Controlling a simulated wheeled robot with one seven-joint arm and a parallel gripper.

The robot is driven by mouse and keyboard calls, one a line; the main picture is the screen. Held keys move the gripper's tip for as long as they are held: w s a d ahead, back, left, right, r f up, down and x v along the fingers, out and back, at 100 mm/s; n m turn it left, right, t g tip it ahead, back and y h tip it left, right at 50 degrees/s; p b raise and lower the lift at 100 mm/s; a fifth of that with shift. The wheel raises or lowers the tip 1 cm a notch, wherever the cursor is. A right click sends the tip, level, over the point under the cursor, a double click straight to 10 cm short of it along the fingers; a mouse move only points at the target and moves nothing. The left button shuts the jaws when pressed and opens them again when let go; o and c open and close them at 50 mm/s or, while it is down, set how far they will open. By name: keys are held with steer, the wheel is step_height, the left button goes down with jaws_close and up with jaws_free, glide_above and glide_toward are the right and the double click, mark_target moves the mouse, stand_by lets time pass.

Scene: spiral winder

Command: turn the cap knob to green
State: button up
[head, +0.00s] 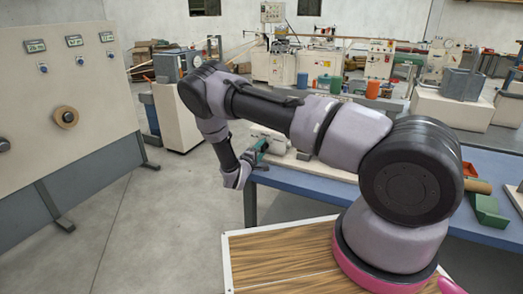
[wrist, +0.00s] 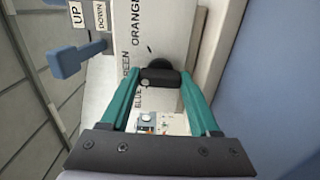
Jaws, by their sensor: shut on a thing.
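The black cap knob (wrist: 160,78) sits on a pale panel (wrist: 172,22) in the wrist view. The words BLUE, GREEN and ORANGE run along the panel to the knob's left and above it. GREEN is partly covered by a finger of my gripper (wrist: 161,76). The teal fingers stand on both sides of the knob and are shut on it. I cannot tell which word the knob points to. In the head view, my gripper (head: 256,152) is at the left end of the blue bench, and the knob cannot be made out there.
A blue lever (wrist: 72,58) with UP and DOWN labels sticks out left of the knob. The blue bench (head: 310,186) runs to the right under my arm. A white panel with a round brown knob (head: 66,117) stands at the left. The floor between is clear.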

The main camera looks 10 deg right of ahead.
steer(key=o, duration=1.4)
steer(key=shift+c, duration=0.2)
steer(key=v, duration=1)
steer(key=shift+s+a, duration=0.2)
steer(key=shift+s, duration=0.15)
